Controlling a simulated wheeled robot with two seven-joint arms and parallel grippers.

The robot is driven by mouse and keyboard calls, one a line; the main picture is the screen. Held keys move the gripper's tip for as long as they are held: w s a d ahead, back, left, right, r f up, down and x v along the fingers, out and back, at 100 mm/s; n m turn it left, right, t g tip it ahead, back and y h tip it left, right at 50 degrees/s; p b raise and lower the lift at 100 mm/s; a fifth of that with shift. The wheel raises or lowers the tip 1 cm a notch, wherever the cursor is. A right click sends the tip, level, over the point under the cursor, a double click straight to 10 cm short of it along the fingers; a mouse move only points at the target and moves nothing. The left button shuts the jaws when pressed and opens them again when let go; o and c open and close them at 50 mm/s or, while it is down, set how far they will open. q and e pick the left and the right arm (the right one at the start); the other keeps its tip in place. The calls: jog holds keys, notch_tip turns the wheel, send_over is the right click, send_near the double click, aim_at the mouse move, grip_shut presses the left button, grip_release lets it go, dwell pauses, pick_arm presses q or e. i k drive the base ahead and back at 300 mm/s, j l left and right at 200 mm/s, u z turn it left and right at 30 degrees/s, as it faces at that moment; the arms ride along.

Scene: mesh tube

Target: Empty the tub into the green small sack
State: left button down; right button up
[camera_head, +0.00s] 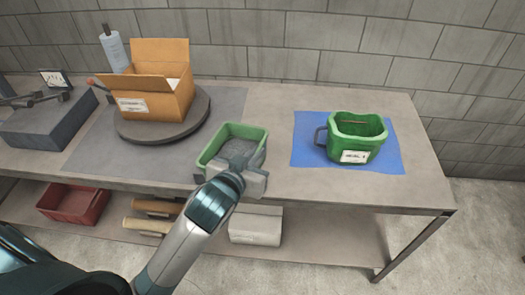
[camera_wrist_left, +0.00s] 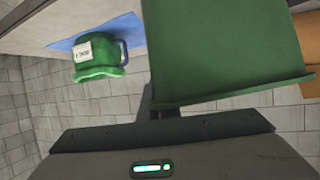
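The green tub (camera_head: 258,133) is a small open box with grey stuff inside, at the front middle of the bench in the head view. Its green wall fills much of the left wrist view (camera_wrist_left: 225,50). My left gripper (camera_head: 238,168) is at the tub's near side, its fingers close together at the wall and partly hidden; it looks shut on it. Whether the tub touches the bench is unclear. The green small sack (camera_head: 352,143) stands open and upright to the right, with a white label and a dark handle on its left. It also shows in the left wrist view (camera_wrist_left: 100,72).
The sack stands on a blue mat (camera_head: 308,155). A cardboard box (camera_head: 152,100) sits on a dark round turntable (camera_head: 150,132) at the left. Bare bench lies between tub and mat. A red bin (camera_head: 72,203) and a pale block (camera_head: 255,226) are on the lower shelf.

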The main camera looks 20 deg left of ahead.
aim_at(353, 139)
jog(key=i+l+u, duration=0.25)
jog(key=l, duration=0.7)
jog(key=i+l+u, duration=0.1)
jog(key=l+u, duration=0.15)
jog(key=l, duration=0.7)
jog(key=l+u, duration=0.3)
jog(key=l, duration=0.65)
jog(key=i, duration=0.05)
